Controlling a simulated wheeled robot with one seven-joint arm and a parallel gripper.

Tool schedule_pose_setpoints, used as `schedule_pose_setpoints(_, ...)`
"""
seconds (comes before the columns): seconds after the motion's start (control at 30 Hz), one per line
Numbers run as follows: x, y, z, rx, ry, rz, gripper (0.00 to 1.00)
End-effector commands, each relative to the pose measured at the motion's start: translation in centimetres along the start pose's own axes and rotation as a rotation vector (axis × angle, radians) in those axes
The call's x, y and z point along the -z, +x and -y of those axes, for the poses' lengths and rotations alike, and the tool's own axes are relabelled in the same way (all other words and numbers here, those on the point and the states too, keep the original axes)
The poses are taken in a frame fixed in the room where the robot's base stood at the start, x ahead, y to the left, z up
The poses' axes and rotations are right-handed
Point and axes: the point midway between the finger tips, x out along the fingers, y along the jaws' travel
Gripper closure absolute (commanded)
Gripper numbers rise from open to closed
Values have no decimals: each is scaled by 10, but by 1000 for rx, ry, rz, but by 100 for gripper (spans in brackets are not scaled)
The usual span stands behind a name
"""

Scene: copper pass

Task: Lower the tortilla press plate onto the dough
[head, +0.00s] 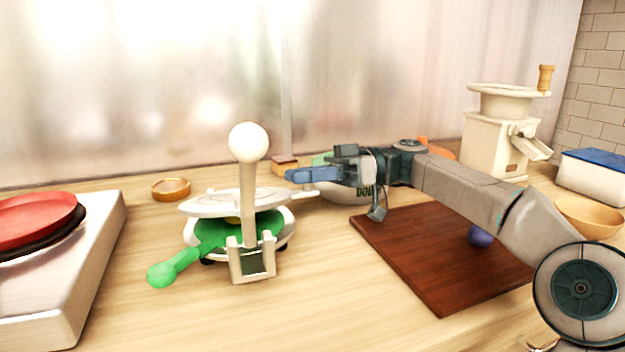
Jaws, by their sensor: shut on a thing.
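The tortilla press (215,248) stands left of centre on the counter. Its white upper plate (225,203) sits a little above a green disc with a green rod and ball end (163,273) pointing front left. A bit of yellowish dough (232,220) shows between them, mostly hidden. A white lever (248,205) with a ball top stands upright at the press's front. My gripper (295,175) reaches in from the right, its blue fingers shut at the upper plate's right side; the exact contact is hard to see.
A labelled bowl (345,195) sits behind my gripper. A brown board (425,255) with a purple ball (480,236) lies right. A red pan (35,222) rests on a stove (95,250) at left. A grinder (495,145) stands back right. The counter in front is clear.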

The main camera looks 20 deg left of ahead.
Motion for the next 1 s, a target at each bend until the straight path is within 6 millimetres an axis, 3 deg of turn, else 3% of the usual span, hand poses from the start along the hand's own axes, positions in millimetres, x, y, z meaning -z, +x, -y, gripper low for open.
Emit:
schedule_pose_setpoints(0.47,-1,1,0,1,-10,1,100)
schedule_pose_setpoints(0.5,-1,1,0,1,-10,1,64)
schedule_pose_setpoints(0.57,-1,1,0,1,-10,1,50)
schedule_pose_setpoints(0.87,-1,-1,0,0,-9,0,50)
schedule_pose_setpoints(1.0,0,-15,0,-3,-8,-1,50)
